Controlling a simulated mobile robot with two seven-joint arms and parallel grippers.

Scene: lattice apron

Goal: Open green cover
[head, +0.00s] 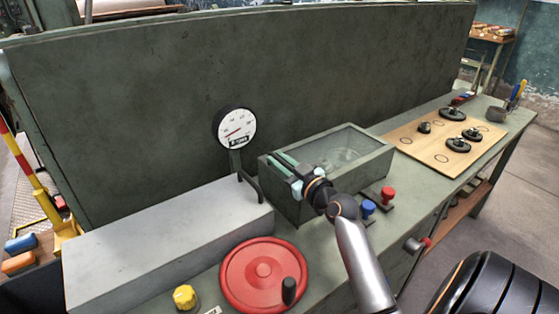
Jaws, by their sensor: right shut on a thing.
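The green cover (376,141) is a framed lid with a clear window, lying on top of a green box (345,186) on the bench. It looks flat and closed over the box. My right gripper (284,166) reaches in from the lower right over the box's near left corner. Its pale fingers are shut at the left end of the cover. The gripper hides the exact part it holds. My left gripper is not in view.
A red handwheel (263,272), a yellow knob (185,297) and a grey block (160,245) lie left of the box. A round gauge (236,128) stands behind. Blue (368,207) and red (388,193) knobs sit close right. A wooden board (447,145) holds black knobs.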

